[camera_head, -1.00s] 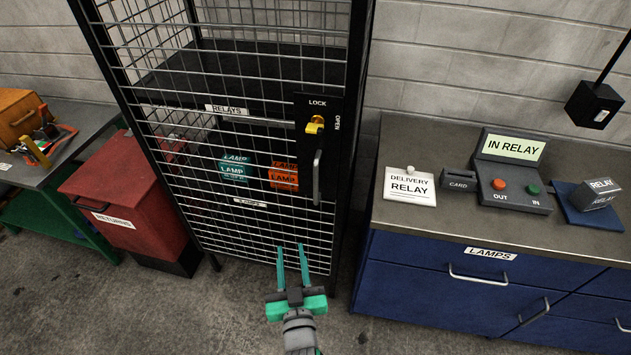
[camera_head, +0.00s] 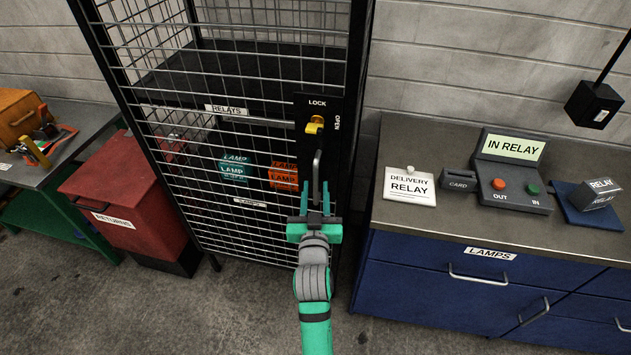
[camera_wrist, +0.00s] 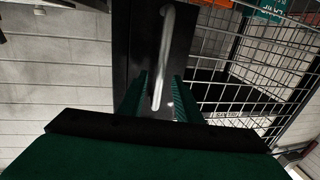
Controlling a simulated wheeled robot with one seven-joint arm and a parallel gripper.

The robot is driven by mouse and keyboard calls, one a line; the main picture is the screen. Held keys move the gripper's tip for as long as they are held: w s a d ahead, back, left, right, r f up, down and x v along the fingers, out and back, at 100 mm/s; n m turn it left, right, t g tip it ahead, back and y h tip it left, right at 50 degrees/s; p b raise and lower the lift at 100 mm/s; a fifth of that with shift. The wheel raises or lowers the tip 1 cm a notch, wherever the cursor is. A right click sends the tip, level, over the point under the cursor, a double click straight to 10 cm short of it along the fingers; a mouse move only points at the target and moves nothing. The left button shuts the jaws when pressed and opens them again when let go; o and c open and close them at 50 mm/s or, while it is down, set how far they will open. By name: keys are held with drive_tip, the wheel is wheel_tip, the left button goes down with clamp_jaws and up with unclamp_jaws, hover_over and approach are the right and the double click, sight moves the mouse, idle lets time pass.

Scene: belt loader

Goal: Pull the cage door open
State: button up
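The wire cage door (camera_head: 240,170) stands closed in its black frame in the head view. Its vertical grey handle (camera_head: 317,172) is on the black lock plate, below a yellow key (camera_head: 314,126) in the lock. My green gripper (camera_head: 316,198) is at the handle's lower end, fingers pointing up toward it. In the wrist view, the handle (camera_wrist: 165,60) runs down between the two open fingers of my gripper (camera_wrist: 160,98). A gap shows between the fingers and the handle, so they do not look closed on it.
Teal and orange lamp boxes (camera_head: 284,176) sit on a shelf inside the cage. A blue drawer cabinet (camera_head: 440,290) stands close to the right of the cage. A red returns bin (camera_head: 120,185) stands to the left. The floor in front is clear.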

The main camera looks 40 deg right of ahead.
sight(316, 183)
drive_tip(key=shift+x, duration=1.9)
clamp_jaws()
